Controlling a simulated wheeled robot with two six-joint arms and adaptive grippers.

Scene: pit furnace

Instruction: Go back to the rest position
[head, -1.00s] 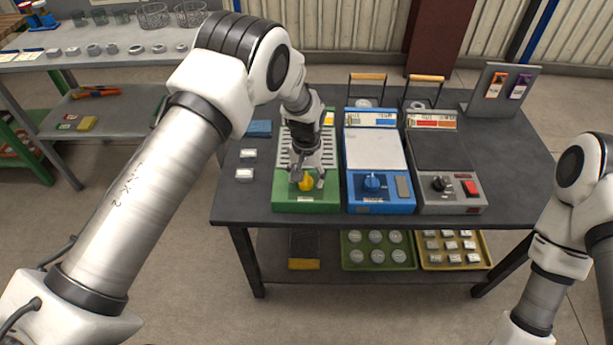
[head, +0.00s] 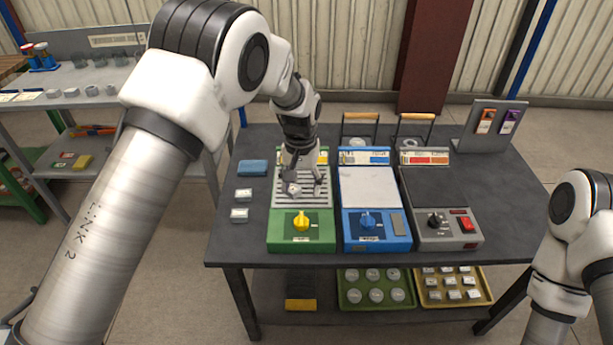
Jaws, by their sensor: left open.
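My left gripper (head: 292,180) hangs above the slotted grill of the green device (head: 288,241). Its jaws are open, apart from the yellow knob (head: 301,221) on that device's front, which is in plain view. A small pale piece (head: 293,189) shows at the fingertips. I cannot tell whether it lies on the grill or is part of the gripper. My left arm comes in from the left and covers part of the scene. My right arm shows only at the right edge, and its gripper is out of view.
On the dark table (head: 500,215) stand a blue device (head: 369,188) and a grey device (head: 440,243). Small white blocks (head: 243,195) and a blue block (head: 252,167) lie left of the green device. A tag stand (head: 480,143) is at the back right. Trays (head: 350,303) sit on the lower shelf.

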